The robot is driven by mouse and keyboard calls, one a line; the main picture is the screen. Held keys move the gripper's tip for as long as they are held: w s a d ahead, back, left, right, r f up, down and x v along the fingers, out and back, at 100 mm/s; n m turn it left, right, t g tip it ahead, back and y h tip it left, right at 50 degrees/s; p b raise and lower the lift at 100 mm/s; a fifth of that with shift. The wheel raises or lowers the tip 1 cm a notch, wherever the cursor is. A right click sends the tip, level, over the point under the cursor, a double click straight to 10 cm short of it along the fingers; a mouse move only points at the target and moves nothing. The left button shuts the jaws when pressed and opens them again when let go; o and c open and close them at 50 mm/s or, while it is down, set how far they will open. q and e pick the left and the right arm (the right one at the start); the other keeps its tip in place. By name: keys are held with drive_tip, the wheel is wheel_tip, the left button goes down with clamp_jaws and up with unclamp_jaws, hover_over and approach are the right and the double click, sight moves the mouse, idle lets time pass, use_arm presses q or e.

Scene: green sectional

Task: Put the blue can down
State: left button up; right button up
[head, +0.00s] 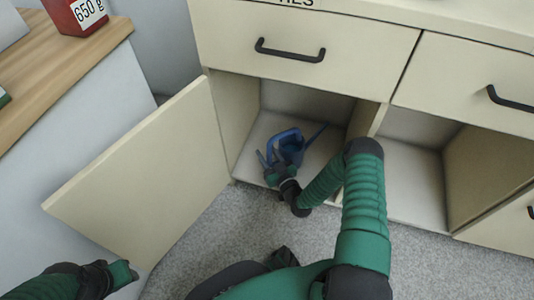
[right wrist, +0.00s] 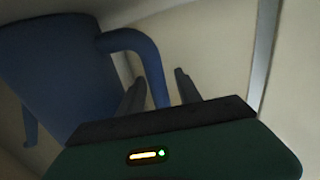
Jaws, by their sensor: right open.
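The blue can (head: 292,150), a watering can with a handle and a long spout, stands on the floor of the open left cabinet compartment (head: 262,130). Its spout points right in the head view. In the right wrist view the blue can (right wrist: 50,70) fills the left side. My right gripper (head: 267,158) is at the can's near left side. In the right wrist view its two fingers (right wrist: 159,88) are apart, with the can's curved handle between them. My left gripper (head: 128,274) is low at the left, away from the can; its jaws are unclear.
The open cabinet door (head: 145,175) stands left of the compartment. A divider separates it from another open compartment (head: 415,175) at right. Drawers with black handles (head: 290,52) are above. A wooden counter (head: 50,75) with a red box (head: 72,15) is at upper left.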

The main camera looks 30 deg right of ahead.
drive_tip(key=s+a+p, duration=0.1)
drive_tip(key=s+p, duration=0.6)
drive_tip(key=s, duration=0.5)
drive_tip(key=shift+r, duration=0.3)
